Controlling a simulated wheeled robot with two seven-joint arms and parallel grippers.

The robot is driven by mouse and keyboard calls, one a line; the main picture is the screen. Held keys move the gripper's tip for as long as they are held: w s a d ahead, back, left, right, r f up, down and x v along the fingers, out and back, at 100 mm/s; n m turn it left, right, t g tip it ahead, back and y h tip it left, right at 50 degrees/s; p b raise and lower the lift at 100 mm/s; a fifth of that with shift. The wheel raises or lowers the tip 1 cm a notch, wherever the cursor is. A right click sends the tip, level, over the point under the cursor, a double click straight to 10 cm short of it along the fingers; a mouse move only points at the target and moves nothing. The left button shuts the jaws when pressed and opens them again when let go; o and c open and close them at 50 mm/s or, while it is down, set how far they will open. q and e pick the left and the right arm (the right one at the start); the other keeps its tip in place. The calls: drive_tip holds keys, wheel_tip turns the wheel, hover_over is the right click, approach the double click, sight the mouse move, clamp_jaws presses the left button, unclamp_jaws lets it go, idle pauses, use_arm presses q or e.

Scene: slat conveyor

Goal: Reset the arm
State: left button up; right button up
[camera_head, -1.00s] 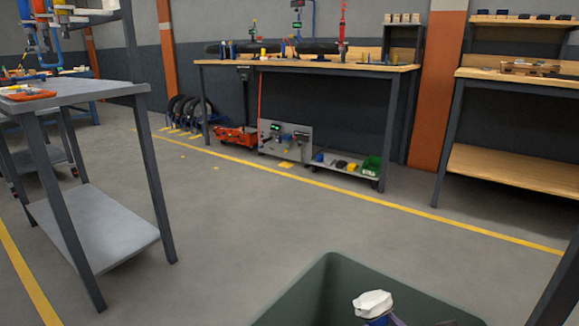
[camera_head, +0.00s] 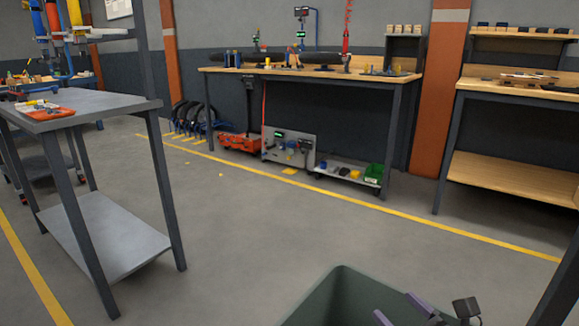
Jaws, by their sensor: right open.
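My right gripper (camera_head: 401,310) shows at the bottom edge, over the dark green bin (camera_head: 342,280). Its two purple-grey fingers are apart, with nothing seen between them. Only the bin's far rim and part of its inner wall show; its floor is out of view. My left gripper is not in view.
A grey metal table (camera_head: 75,108) with a lower shelf stands at the left, with an orange tray (camera_head: 50,114) on it. A long workbench (camera_head: 310,74) and a wooden shelf unit (camera_head: 515,172) stand at the back. The floor between is clear.

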drive_tip(key=shift+r+p, duration=0.3)
drive_tip(key=shift+r, duration=0.65)
